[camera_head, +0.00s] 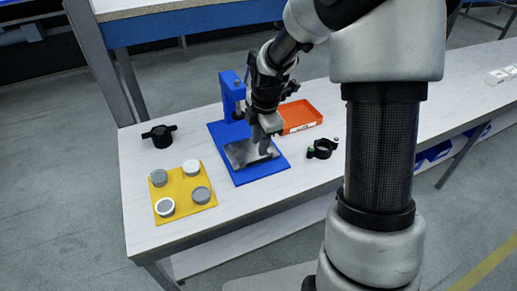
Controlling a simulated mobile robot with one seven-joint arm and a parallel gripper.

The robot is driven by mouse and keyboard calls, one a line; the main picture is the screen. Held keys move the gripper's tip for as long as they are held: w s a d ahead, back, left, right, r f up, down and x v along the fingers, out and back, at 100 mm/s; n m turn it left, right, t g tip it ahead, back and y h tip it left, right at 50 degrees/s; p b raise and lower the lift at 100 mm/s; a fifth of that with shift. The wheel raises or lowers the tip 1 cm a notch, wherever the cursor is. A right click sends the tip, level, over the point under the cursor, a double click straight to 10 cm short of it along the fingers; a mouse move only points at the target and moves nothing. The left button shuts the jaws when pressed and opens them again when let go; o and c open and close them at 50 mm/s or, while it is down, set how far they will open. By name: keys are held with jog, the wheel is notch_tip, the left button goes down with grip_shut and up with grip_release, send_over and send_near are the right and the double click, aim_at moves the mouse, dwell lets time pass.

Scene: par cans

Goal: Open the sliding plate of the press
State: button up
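The blue press (232,95) stands on the white table, with its blue base (262,172) lying flat in front of its column. A grey metal sliding plate (241,156) lies on that base. My gripper (268,148) points down over the right part of the plate, at or just above it. I cannot tell whether it touches the plate. The fingers are small and partly blurred into the plate, so their opening does not show. My wrist hides part of the press column and the area behind the plate.
A yellow board (183,212) with several round grey and white pieces lies front left. A black handled part (159,136) is at the left. An orange tray (300,115) sits behind my gripper, and a black ring-shaped part (322,149) lies to its right.

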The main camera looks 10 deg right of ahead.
notch_tip(320, 180, up, 10)
jog(key=s+p, duration=0.1)
jog(key=p, duration=0.1)
jog(key=shift+s+d, duration=0.15)
jog(key=shift+s, duration=0.25)
jog(key=s+r+m+t, duration=0.2)
jog(key=s+r+m, duration=0.4)
jog(key=s+m, duration=0.45)
jog(key=s+r+m+t, duration=0.2)
jog(key=s+r+m, duration=0.4)
jog(key=s+m, duration=0.5)
notch_tip(320, 180, up, 18)
jog(key=n+p, duration=0.1)
jog(key=p, duration=1.7)
jog(key=shift+s+a+f+g, duration=0.15)
jog(key=shift+s+a+g, duration=0.15)
jog(key=shift+s, duration=0.1)
